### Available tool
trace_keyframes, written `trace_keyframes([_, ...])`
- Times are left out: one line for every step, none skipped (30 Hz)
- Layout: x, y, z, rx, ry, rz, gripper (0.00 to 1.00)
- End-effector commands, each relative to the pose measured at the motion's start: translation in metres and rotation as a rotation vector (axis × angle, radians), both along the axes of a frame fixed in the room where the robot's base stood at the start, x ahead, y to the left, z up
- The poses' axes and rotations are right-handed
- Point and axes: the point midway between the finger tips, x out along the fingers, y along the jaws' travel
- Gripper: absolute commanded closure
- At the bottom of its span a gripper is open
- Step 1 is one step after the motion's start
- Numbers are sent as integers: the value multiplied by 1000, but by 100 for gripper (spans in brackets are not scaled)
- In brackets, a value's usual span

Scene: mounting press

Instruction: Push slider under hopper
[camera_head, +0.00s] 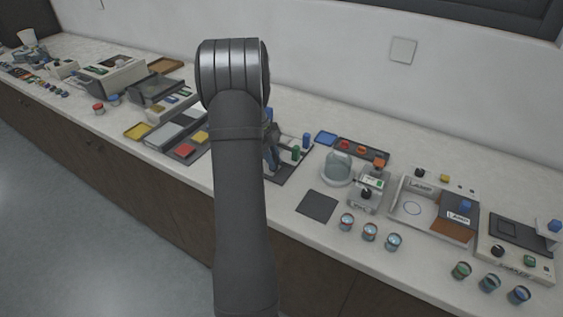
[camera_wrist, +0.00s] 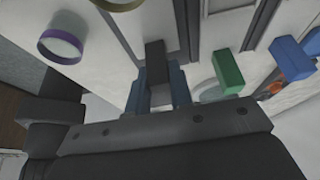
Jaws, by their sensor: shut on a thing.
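In the wrist view, my gripper (camera_wrist: 157,84) has its two blue-grey fingers closed on an upright dark block (camera_wrist: 155,54), which looks like the slider's handle. The block stands over a pale fixture with dark grooves. In the head view, my gripper (camera_head: 271,155) shows only in part beside my arm, at a dark plate (camera_head: 292,173) on the counter. The dark block is hidden there. I cannot make out which part is the hopper in either view.
A green peg (camera_head: 295,152) and a blue peg (camera_head: 306,140) stand just right of my gripper; the green one shows close by in the wrist view (camera_wrist: 227,74). A glass dome (camera_head: 337,168) stands further right. Several jars line the front edge.

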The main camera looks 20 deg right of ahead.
Motion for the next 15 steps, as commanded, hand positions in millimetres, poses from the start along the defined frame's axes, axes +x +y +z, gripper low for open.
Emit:
trace_keyframes([1, 1, 0, 0, -1, 0, 100])
trace_keyframes([1, 1, 0, 0, -1, 0, 100])
trace_keyframes([1, 0, 0, 0, -2, -1, 100])
trace_keyframes([1, 0, 0, 0, -2, -1, 100])
trace_keyframes([1, 0, 0, 0, -2, -1, 100])
trace_keyframes([1, 0, 0, 0, -2, -1, 100])
trace_keyframes([1, 0, 0, 0, -2, -1, 100])
trace_keyframes([1, 0, 0, 0, -2, -1, 74])
trace_keyframes([1, 0, 0, 0, -2, -1, 66])
trace_keyframes([1, 0, 0, 0, -2, -1, 60])
trace_keyframes([1, 0, 0, 0, -1, -1, 58])
trace_keyframes([1, 0, 0, 0, -1, -1, 58])
trace_keyframes([1, 0, 0, 0, -1, -1, 58])
trace_keyframes([1, 0, 0, 0, -1, -1, 58])
trace_keyframes([1, 0, 0, 1, -1, 0, 58])
